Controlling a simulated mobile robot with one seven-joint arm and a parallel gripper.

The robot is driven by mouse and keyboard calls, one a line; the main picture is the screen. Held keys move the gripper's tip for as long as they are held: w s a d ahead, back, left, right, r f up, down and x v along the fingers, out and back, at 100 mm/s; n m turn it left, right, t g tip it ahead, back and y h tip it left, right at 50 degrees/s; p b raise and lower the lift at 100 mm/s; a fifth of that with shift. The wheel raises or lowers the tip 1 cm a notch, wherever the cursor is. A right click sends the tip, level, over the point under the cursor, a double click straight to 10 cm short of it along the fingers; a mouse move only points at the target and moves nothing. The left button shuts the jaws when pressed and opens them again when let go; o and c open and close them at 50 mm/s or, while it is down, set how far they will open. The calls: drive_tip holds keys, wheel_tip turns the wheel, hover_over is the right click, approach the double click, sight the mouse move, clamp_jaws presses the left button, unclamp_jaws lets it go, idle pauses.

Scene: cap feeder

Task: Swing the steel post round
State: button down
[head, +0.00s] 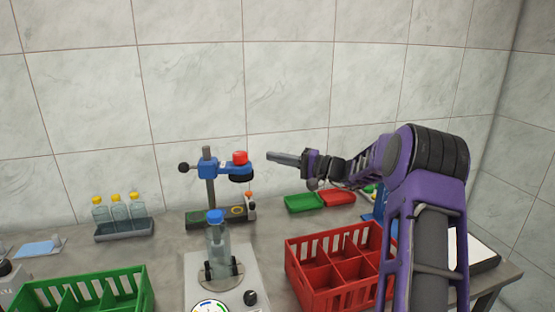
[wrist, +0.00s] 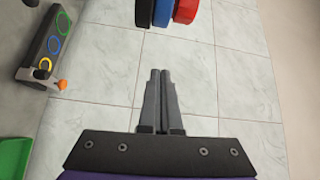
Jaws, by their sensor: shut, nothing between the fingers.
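The steel post (head: 210,192) stands upright on a dark base (head: 232,215) with coloured rings, at the back of the bench. A blue clamp (head: 207,167) sits near its top, with a dark knob on the left and an arm to the right carrying a red cap (head: 240,157) above a black disc (head: 241,178). My gripper (head: 270,156) is shut and empty, pointing left, just right of the red cap and apart from it. In the wrist view my fingertips (wrist: 159,74) lie together below the red cap (wrist: 185,10) and black disc (wrist: 145,12); the base (wrist: 45,48) shows at left.
A bottle with a blue cap (head: 218,240) stands on a grey machine in front of the post. A red crate (head: 325,290) is at right, a green crate (head: 125,275) at front left. Yellow-capped bottles (head: 119,210) stand in a grey tray. Small green (head: 303,203) and red trays lie behind.

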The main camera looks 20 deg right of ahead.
drive_tip(key=a, duration=0.6)
drive_tip(key=shift+w+a+p, duration=0.25)
drive_tip(key=shift+w+p, duration=0.05)
drive_tip(key=shift+p, duration=0.15)
drive_tip(key=shift+s+a+f+t+b, duration=0.1)
drive_tip(key=shift+f+t+b, duration=0.15)
drive_tip(key=shift+b, duration=0.2)
drive_tip(key=shift+s+r+m+h, duration=0.1)
drive_tip(key=shift+s+m+h, duration=0.1)
drive_tip(key=shift+m+h, duration=0.1)
